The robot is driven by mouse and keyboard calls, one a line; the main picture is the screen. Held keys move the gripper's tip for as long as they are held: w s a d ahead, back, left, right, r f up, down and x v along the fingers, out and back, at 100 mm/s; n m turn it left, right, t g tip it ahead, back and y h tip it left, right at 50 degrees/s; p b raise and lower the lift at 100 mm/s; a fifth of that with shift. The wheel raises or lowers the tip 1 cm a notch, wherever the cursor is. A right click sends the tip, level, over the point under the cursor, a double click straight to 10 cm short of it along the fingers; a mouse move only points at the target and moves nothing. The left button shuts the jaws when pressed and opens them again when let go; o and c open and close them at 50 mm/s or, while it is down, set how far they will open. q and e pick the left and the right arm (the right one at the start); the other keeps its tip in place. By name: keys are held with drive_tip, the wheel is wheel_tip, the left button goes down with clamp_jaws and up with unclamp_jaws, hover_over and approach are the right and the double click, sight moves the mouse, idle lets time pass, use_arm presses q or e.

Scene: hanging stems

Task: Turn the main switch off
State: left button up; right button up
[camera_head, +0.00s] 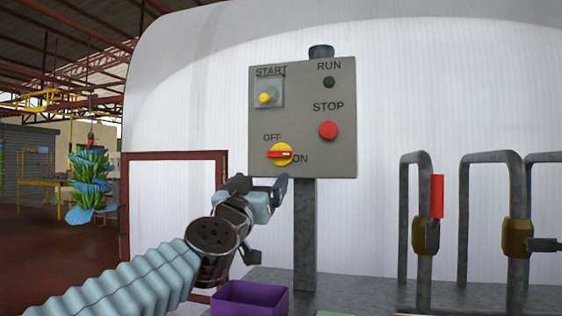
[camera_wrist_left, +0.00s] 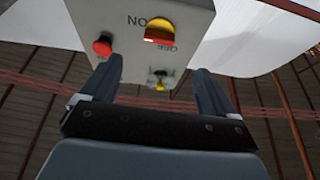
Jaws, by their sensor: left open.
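The main switch (camera_head: 281,154) is a round yellow knob with a red handle, low on the grey control panel (camera_head: 305,125). Its handle lies about level, with OFF printed above left and ON at its lower right. My left gripper (camera_head: 262,208) is open and empty, below the switch in the head view. In the left wrist view the switch (camera_wrist_left: 160,32) shows upside down, beyond the open fingers (camera_wrist_left: 158,72), apart from them. My right gripper is not in view.
The panel also carries a yellow start knob (camera_head: 266,97), a dark run lamp (camera_head: 329,82) and a red stop button (camera_head: 328,130). A grey post (camera_head: 305,235) holds it up. A purple bin (camera_head: 250,298) stands below; pipes with valves (camera_head: 425,236) stand right.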

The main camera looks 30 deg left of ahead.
sight(277, 160)
use_arm(q)
drive_tip(key=p+x, duration=0.3)
drive_tip(key=x, duration=1)
drive_tip(key=shift+f, duration=0.1)
drive_tip(key=c, duration=1.1)
drive_tip(key=shift+o, duration=0.2)
